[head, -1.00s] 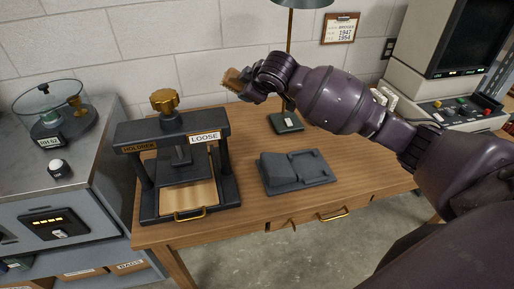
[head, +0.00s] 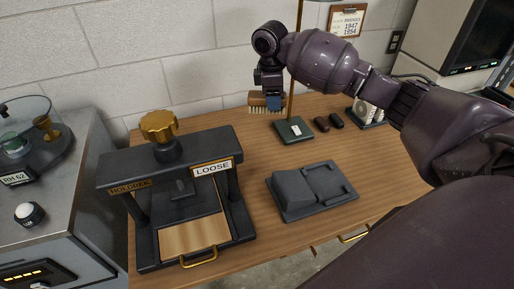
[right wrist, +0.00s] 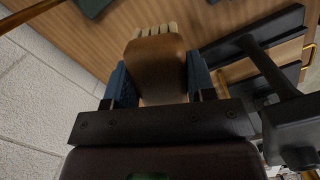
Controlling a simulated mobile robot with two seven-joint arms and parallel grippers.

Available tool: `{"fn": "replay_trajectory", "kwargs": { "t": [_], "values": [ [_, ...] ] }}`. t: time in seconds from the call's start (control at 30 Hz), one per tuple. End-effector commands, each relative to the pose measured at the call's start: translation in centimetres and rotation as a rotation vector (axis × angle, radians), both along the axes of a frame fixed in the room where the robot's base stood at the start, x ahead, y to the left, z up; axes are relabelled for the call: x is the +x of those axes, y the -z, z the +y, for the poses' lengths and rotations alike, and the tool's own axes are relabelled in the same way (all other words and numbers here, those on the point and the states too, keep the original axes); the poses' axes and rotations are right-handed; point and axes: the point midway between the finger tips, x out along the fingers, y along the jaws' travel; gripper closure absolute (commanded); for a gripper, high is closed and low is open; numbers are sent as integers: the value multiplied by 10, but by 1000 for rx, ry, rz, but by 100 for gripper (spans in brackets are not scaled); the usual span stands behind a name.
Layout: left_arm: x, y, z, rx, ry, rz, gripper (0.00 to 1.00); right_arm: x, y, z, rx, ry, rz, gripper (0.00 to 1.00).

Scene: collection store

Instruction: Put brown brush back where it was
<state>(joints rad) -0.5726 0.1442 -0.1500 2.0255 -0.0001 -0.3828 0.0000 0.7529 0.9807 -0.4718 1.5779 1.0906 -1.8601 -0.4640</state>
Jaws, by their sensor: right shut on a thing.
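The brown brush (head: 256,101) has a wooden back and pale bristles. My right gripper (head: 271,100) is shut on it and holds it over the back of the wooden desk, in front of the wall. The bristles point down in the head view; I cannot tell whether they touch the desk. In the right wrist view the brush (right wrist: 160,65) sits between the two blue finger pads, its pale bristles showing beyond the brown back. My left gripper is not in view.
The lamp base (head: 294,131) stands just right of the brush, with two small dark objects (head: 329,122) beyond it. A dark grey cradle (head: 312,190) lies on the desk (head: 240,133) nearer me. A black press (head: 165,178) with a gold knob stands at left.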

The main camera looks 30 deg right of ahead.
Motion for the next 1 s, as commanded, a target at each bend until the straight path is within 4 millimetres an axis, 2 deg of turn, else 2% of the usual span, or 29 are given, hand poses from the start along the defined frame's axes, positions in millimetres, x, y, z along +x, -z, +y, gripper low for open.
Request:
{"fn": "replay_trajectory", "kwargs": {
  "t": [0.17,0.33,0.7,1.0],
  "values": [
    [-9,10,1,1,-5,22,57,-1,20,0,-1,0,12,87],
    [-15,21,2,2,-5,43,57,-1,58,1,0,-1,14,87],
    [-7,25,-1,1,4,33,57,-1,132,0,-1,1,12,87],
    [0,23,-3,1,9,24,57,-1,148,0,-2,0,7,87]
  ]
}}
